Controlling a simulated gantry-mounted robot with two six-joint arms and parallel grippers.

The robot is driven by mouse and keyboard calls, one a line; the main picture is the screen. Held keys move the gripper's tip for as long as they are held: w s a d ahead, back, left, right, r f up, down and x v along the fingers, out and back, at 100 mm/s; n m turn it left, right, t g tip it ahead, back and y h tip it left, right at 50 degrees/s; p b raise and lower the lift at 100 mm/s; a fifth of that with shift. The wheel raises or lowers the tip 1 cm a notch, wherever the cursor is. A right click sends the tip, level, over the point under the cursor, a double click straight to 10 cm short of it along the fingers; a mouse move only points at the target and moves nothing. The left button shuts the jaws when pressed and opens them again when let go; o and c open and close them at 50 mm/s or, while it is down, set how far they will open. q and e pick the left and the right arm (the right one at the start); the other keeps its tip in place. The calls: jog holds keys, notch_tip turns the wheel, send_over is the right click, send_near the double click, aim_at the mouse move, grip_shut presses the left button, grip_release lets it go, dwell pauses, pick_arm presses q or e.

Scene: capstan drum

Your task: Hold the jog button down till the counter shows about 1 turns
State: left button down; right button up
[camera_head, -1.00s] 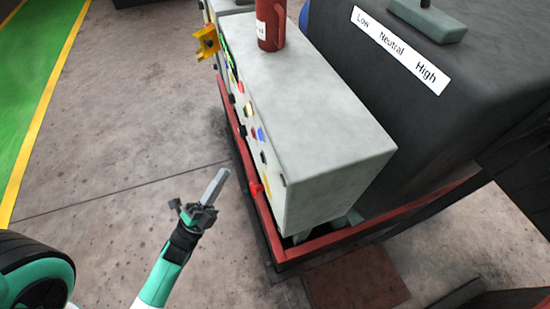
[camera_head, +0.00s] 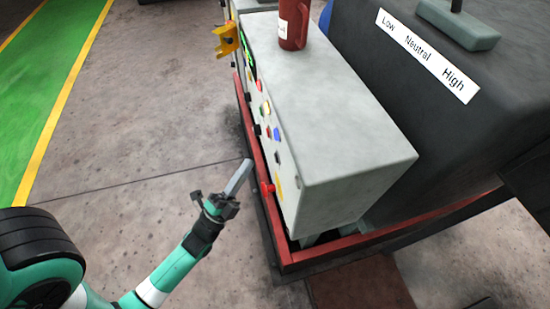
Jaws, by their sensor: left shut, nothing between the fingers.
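The control box (camera_head: 340,110) is a long grey cabinet. Its left face carries several small coloured buttons (camera_head: 268,122), seen at a steep angle. I cannot tell which one is the jog button. A greenish lit display (camera_head: 248,58) shows on the far part of that face; its figures are unreadable and I cannot tell if it is the counter. My left gripper (camera_head: 240,176) is shut and empty. It is left of the near end of the box, pointing up and right, and looks apart from the buttons. My right gripper is not in view.
A red mug-like can (camera_head: 293,25) stands on the box. A yellow bracket (camera_head: 226,40) sticks out at its far end. A red frame rail (camera_head: 258,165) runs along the base. A dark housing with a Low, Neutral, High label (camera_head: 425,54) is at right. Bare floor (camera_head: 140,130) lies left.

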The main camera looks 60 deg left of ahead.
aim_at(277, 158)
pick_arm(q)
jog(key=shift+w+d+b, duration=0.2)
jog(key=shift+w+d, duration=0.05)
jog(key=shift+w, duration=0.65)
jog(key=shift+w+d+b, duration=0.15)
jog(key=shift+w+d, duration=0.05)
jog(key=shift+w, duration=0.7)
dwell(0.6)
jog(key=shift+w+d, duration=0.1)
jog(key=shift+w, duration=0.3)
